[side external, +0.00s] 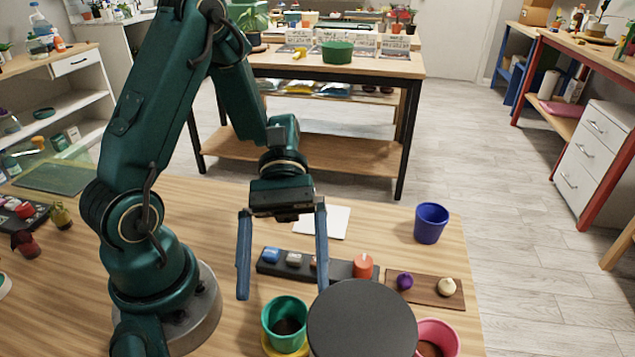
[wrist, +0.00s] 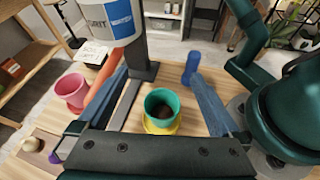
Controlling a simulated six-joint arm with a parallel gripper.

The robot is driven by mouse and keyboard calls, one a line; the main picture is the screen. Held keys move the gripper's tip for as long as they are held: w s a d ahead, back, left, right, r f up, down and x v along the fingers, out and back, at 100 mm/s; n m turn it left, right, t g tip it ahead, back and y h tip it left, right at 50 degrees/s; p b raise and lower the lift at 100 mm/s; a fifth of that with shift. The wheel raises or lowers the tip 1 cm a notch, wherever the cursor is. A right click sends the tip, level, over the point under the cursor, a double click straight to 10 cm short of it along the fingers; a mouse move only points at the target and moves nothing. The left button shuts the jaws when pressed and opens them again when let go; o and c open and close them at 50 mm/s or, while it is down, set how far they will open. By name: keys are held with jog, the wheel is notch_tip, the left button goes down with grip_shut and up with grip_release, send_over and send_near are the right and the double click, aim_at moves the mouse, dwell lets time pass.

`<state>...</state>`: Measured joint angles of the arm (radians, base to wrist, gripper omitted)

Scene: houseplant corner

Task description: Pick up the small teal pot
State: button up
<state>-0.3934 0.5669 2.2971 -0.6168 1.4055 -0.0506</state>
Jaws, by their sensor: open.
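The small teal pot (side external: 286,309) has dark soil inside and stands upright on a yellow saucer (side external: 290,349) at the front of the wooden table. In the wrist view the teal pot (wrist: 153,94) and its yellow saucer (wrist: 150,127) lie between my two fingers. My gripper (side external: 283,291) points down with its blue-grey fingers wide apart and nothing between them. In the side view its fingertips appear near the pot's rim level, but the depth between them and the pot is hard to tell. My gripper's fingers (wrist: 159,75) also show in the wrist view.
A dark round disc (side external: 362,320) hides part of the table right of the teal pot. A pink pot (side external: 440,334) stands beyond it. A blue pot (side external: 431,224) stands farther back.

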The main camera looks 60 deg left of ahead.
aim_at(286, 342)
notch_tip(286, 342, down, 7)
jog(key=shift+r, duration=0.1)
jog(key=shift+s+d+f, duration=0.1)
jog(key=shift+d+f, duration=0.05)
jog(key=shift+f, duration=0.05)
jog(key=shift+x, duration=2.4)
jog(key=c, duration=1.3)
